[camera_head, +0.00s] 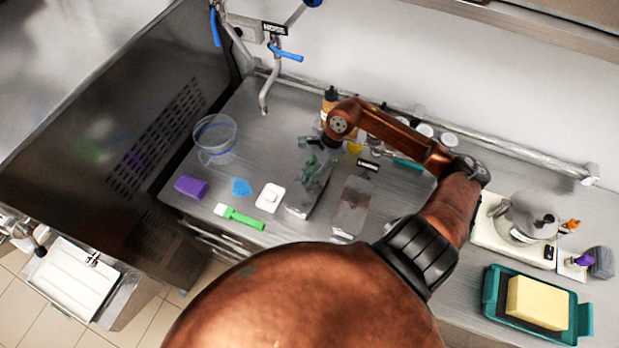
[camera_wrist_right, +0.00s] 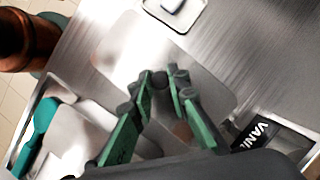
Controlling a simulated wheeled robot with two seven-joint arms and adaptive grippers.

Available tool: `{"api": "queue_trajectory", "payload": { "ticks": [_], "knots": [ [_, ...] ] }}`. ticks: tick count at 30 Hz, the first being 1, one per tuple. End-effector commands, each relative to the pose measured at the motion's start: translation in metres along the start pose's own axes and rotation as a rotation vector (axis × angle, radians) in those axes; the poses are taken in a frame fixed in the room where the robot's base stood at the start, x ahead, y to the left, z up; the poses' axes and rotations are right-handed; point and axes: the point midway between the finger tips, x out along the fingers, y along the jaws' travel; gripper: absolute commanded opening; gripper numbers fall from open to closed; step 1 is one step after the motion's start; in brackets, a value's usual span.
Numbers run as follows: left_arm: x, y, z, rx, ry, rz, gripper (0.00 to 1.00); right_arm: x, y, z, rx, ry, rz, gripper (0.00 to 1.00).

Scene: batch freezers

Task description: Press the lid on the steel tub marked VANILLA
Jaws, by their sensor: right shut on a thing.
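The steel tub (camera_head: 350,207) stands on the counter, with a black label (camera_head: 368,165) at its far end. In the wrist view the label (camera_wrist_right: 258,135) reads "VANI", the rest cut off. A flat, greyish, see-through-looking lid (camera_wrist_right: 125,50) with rounded corners lies under my right gripper's fingers. In the head view the lid (camera_head: 303,207) is just left of the tub, apart from its opening. My right gripper (camera_head: 313,168), with green fingers, is shut on the lid; the exact grip point is hard to see. My left gripper is not in view.
Left of the lid are a white tray (camera_head: 270,197), a green-handled brush (camera_head: 238,217), a blue piece (camera_head: 241,187), a purple block (camera_head: 191,187) and a clear container (camera_head: 215,138). Bottles and jars stand behind. A teal tray (camera_head: 492,305) with a yellow block is at right.

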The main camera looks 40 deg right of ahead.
Motion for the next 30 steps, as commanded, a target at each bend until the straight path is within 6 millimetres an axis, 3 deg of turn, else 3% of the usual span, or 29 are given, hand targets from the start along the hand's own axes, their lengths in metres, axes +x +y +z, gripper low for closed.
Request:
{"api": "queue_trajectory", "payload": {
  "ticks": [27,28,30],
  "knots": [
    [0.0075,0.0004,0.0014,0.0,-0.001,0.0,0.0,0.001,0.0001,-0.0004,0.0,0.0,0.0,0.0],
    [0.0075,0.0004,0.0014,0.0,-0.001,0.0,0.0,0.001,0.0001,-0.0004,0.0,0.0,0.0,0.16],
    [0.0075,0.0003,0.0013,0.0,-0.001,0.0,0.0,0.001,0.0001,-0.0004,0.0,0.0,0.0,0.21]
  ]
}}
